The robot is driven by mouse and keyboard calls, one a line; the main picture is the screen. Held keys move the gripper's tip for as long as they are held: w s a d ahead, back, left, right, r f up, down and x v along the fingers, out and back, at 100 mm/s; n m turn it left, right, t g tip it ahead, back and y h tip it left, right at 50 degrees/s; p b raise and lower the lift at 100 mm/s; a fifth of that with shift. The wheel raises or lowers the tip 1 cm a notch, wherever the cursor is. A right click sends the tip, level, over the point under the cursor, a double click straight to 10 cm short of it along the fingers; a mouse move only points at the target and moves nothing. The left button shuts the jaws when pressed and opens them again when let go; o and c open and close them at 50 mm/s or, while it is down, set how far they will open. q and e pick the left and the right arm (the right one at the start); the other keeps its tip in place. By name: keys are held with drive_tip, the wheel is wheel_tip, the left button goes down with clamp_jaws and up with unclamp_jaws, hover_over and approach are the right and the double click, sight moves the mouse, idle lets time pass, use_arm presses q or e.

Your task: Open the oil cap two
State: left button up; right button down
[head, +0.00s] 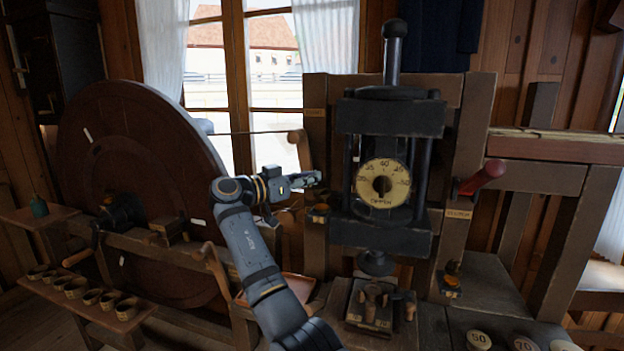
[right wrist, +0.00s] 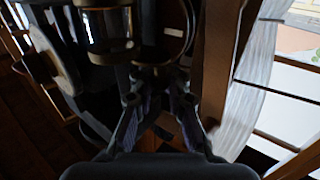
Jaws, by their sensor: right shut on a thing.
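My right gripper (head: 318,180) is beside the left post of the dark press, a little above a small brass oil fitting (head: 318,213). In the right wrist view its fingers (right wrist: 157,82) close in on the lower edge of a round, brass-rimmed piece (right wrist: 180,28), which looks like the oil cap; the contact itself is dark. A brass-banded cup (right wrist: 110,47) sits just left of that piece. A second brass fitting (head: 452,282) is low on the right post. I cannot read which one is marked two. My left gripper is not in view.
The press has a round dial (head: 383,184) and a red-handled lever (head: 484,177) at its right. A big wooden wheel (head: 135,165) stands at left, with a shelf of several small cups (head: 75,288) below it. Numbered round pieces (head: 479,340) lie at front right.

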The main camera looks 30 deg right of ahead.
idle(0.6)
drive_tip(key=c, duration=1.6)
unclamp_jaws()
drive_tip(key=shift+w+a, duration=0.1)
drive_tip(key=shift+o, duration=1.3)
drive_tip(key=shift+w+a, duration=0.1)
drive_tip(key=shift+a, duration=0.1)
drive_tip(key=shift+d, duration=0.1)
drive_tip(key=s+a, duration=0.1)
drive_tip(key=a, duration=1.1)
drive_tip(key=shift+r, duration=0.1)
